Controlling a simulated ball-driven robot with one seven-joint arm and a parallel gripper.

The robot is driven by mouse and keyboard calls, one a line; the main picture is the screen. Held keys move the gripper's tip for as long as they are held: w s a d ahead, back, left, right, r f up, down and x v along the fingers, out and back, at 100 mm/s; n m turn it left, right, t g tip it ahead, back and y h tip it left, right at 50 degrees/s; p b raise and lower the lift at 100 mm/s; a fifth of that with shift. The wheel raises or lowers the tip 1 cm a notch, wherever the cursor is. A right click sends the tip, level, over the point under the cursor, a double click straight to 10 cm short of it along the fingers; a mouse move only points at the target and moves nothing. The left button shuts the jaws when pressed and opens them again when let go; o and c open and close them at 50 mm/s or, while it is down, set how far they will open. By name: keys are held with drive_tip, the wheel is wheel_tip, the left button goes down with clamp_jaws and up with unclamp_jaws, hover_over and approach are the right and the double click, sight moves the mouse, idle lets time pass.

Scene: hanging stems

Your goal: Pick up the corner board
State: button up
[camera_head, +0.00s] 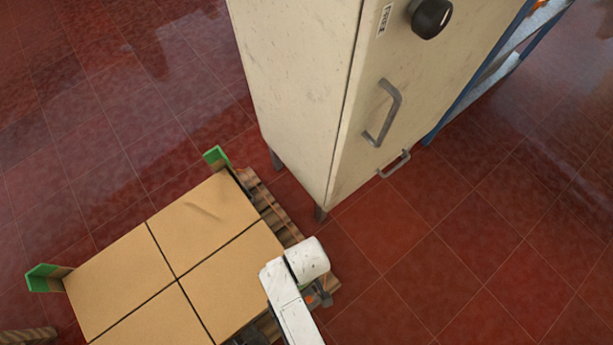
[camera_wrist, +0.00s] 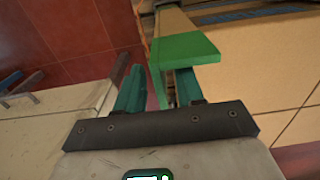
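In the wrist view a corner board (camera_wrist: 187,48) shows its green end close ahead of my gripper (camera_wrist: 160,85). It is L-shaped, with a tan length running away beyond the green end. My gripper's two teal fingers are spread apart, and one green flange shows between them, nearer the left finger. I cannot tell whether either finger touches it. Two other green-ended corner boards show there, at the far corner (camera_head: 215,156) and the left corner (camera_head: 47,277).
Tan cardboard boxes (camera_head: 207,220) sit on a wooden pallet (camera_head: 280,215). A tall cream cabinet (camera_head: 297,90) with grey handles stands right beside it. A blue-framed rack (camera_head: 480,85) is behind the cabinet. Red tiled floor (camera_head: 430,270) is clear at right.

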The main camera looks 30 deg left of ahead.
drive_tip(key=shift+c, duration=0.2)
clamp_jaws()
drive_tip(key=shift+r, duration=0.1)
